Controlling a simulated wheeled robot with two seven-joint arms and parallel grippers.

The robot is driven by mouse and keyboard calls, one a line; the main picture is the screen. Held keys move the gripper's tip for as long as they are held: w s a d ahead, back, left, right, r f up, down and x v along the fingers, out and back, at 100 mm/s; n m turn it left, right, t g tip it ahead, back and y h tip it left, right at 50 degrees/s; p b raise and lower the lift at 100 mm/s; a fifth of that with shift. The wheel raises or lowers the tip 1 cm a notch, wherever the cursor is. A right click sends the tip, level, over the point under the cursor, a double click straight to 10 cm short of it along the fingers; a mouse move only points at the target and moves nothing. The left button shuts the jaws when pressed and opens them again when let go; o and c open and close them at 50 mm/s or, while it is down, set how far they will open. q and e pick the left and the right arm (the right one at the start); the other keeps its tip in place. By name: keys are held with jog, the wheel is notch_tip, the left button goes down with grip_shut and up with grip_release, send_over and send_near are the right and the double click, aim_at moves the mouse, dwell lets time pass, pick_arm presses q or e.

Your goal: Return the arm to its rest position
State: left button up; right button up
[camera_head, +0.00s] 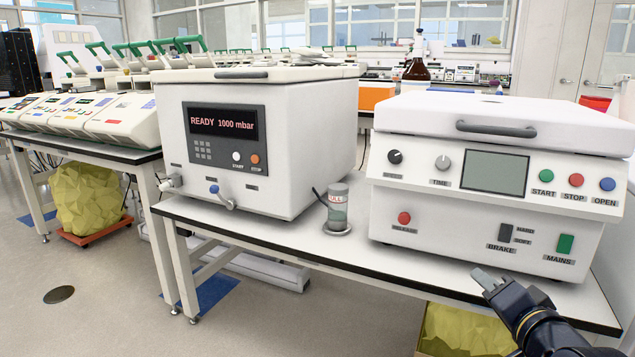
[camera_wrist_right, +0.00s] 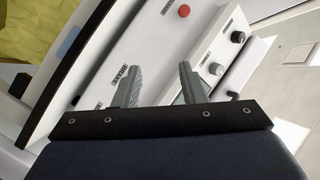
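My right arm comes in at the bottom right of the head view. Its gripper (camera_head: 487,280) is in front of the white device with the blank screen (camera_head: 494,172), near the table's front edge. In the right wrist view the two grey fingers (camera_wrist_right: 158,88) stand apart with nothing between them, so the gripper is open and empty. My left arm and gripper are not in view.
The right wrist view shows a white panel with a red button (camera_wrist_right: 184,11). A yellow bag (camera_head: 465,330) is below the table.

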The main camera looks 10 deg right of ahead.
jog(key=s+a+f+n+g+y+p, duration=0.1)
jog(key=s+a+f+n+g+y, duration=0.35)
jog(key=s+a+f, duration=0.4)
jog(key=s+a+f+n+g+y, duration=0.3)
jog(key=s+a+f+n+g, duration=0.25)
jog(key=a, duration=0.55)
notch_tip(320, 180, up, 39)
jog(key=n+p, duration=0.1)
jog(key=p, duration=3.7)
jog(key=shift+f, duration=0.2)
